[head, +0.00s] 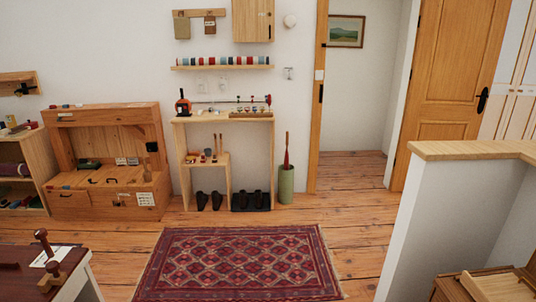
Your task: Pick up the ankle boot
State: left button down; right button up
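A pair of dark shoes or boots (209,201) stands on the floor in the bottom left of a light wooden shelf unit (223,119) against the back wall. More dark footwear (250,199) stands to its right under the same unit, on what looks like a dark tray. They are too small and dark to tell which is an ankle boot. Neither of my grippers is in view, and nothing is seen held.
A patterned red rug (240,264) lies on the floor before the shelf unit. A green cylinder (286,184) stands right of it, a wooden cabinet (107,160) left. A dark-topped table (30,284) is at near left, a white half-wall (440,215) at right. An open doorway (358,110) is behind.

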aim_at(258, 197)
jog(key=i, duration=2.3)
